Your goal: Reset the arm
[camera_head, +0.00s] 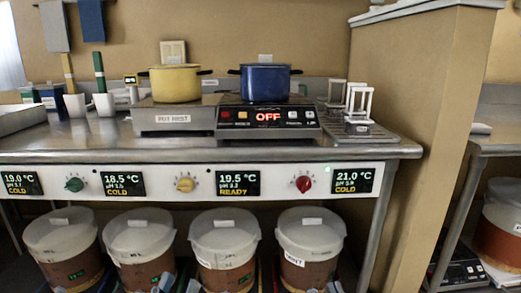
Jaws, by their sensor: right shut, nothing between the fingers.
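My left gripper (178,284) shows only as fingertips at the bottom edge, in front of the gap between the second and third buckets. Its two tips look apart, with nothing seen between them. My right gripper (322,287) shows as a small piece at the bottom edge, in front of the fourth bucket (311,233). It is shut and empty. Both arms are otherwise out of view. The second bucket (139,234) and third bucket (224,238) have pale lids and reddish-brown contents.
Above the buckets is a steel counter (80,143) with a front panel of displays and knobs. A yellow pot (175,84) stands on a pot rest, and a blue pot (265,84) on a hob reading OFF. A tan partition (405,120) stands at right.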

